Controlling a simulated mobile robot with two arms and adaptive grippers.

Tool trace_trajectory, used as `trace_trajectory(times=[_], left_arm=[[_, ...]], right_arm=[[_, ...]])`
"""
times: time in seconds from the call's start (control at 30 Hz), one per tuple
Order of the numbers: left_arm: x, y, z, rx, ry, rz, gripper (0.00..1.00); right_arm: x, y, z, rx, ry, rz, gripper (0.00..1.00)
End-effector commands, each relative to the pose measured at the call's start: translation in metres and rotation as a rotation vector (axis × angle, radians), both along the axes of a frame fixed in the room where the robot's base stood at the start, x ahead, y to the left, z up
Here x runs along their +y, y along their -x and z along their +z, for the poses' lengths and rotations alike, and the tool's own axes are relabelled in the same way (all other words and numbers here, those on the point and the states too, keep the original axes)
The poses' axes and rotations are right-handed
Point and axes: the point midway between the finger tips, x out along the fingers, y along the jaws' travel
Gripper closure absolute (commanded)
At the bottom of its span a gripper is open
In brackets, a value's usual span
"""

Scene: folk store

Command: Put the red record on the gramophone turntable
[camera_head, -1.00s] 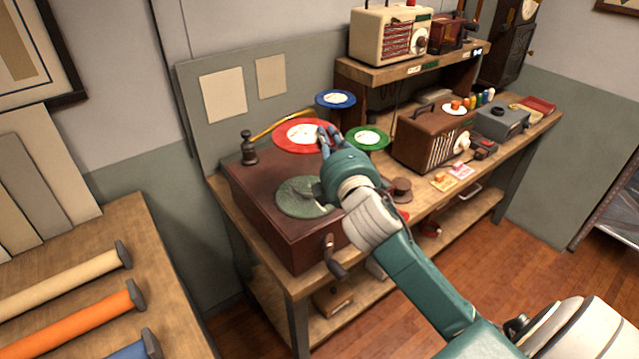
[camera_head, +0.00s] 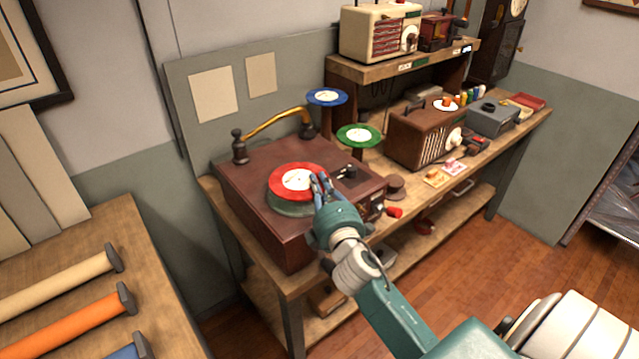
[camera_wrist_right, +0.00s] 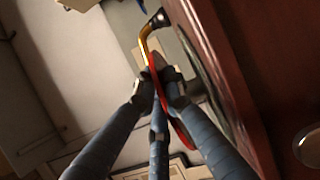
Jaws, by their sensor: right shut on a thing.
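The red record (camera_head: 297,180) has a white label and lies level over the green turntable (camera_head: 287,208) of the brown gramophone (camera_head: 240,190). In the head view I cannot tell whether it touches the turntable. My right gripper (camera_head: 318,183) is shut on the record's near right edge. In the right wrist view the red record (camera_wrist_right: 181,133) shows edge-on at the gripper's fingertips (camera_wrist_right: 163,88). The brass tone arm (camera_head: 275,121) is at the back of the gramophone, clear of the record in the head view. My left gripper is not in view.
A brown radio (camera_head: 420,137) stands to the right on the bench. A small red item (camera_head: 394,212) lies by the gramophone's right side.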

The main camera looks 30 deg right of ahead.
Motion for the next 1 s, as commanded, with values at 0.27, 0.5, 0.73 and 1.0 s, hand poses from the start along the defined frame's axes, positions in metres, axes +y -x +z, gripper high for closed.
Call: trace_trajectory(times=[0.27, 0.5, 0.73, 1.0], left_arm=[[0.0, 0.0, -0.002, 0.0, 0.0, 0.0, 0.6], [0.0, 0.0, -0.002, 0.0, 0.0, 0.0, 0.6], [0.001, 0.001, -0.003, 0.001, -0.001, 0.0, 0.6], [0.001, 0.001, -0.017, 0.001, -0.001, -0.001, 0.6]], right_arm=[[0.0, 0.0, -0.002, -0.001, 0.0, 0.0, 0.81], [0.0, 0.0, -0.002, 0.0, 0.0, 0.0, 0.72], [0.003, 0.007, -0.001, 0.001, 0.0, 0.0, 0.72], [0.02, 0.059, -0.003, 0.003, -0.002, 0.0, 0.72]])
